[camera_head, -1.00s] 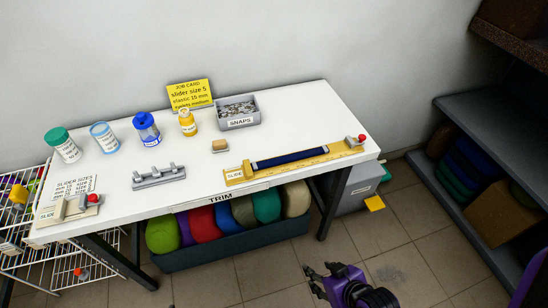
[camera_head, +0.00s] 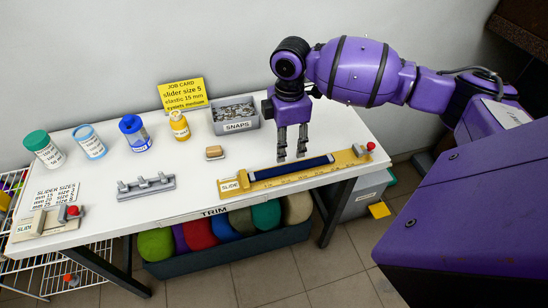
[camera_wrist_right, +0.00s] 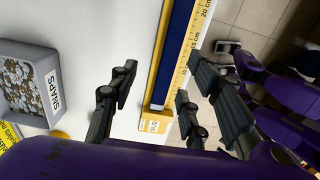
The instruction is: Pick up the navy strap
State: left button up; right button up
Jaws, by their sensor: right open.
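The navy strap (camera_head: 292,172) lies along a yellow measuring board (camera_head: 352,158) near the front right edge of the white table. My right gripper (camera_head: 291,158) is over the table with its fingers pointing down, just behind the middle of the strap, open and empty. In the right wrist view, the strap (camera_wrist_right: 173,58) runs between the spread fingers (camera_wrist_right: 160,75), beside the board's centimetre scale (camera_wrist_right: 197,38). I cannot tell the exact height of the fingertips above the table. My left gripper is not in view.
A grey SNAPS bin (camera_head: 236,126) stands behind and left of the gripper. A tan block (camera_head: 214,152) and a grey rack (camera_head: 146,186) lie left of the board. A red knob (camera_head: 371,146) is at the board's right end. Several jars stand further left.

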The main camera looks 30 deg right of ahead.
aim_at(289, 167)
jog(key=shift+s+f, duration=0.35)
jog(key=shift+f, duration=0.05)
jog(key=shift+s+f, duration=0.75)
jog(key=shift+f, duration=0.15)
jog(key=f, duration=0.4)
jog(key=shift+w, duration=0.2)
jog(key=shift+f, duration=0.1)
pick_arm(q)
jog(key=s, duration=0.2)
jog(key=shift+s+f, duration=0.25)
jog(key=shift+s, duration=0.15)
pick_arm(e)
grip_shut()
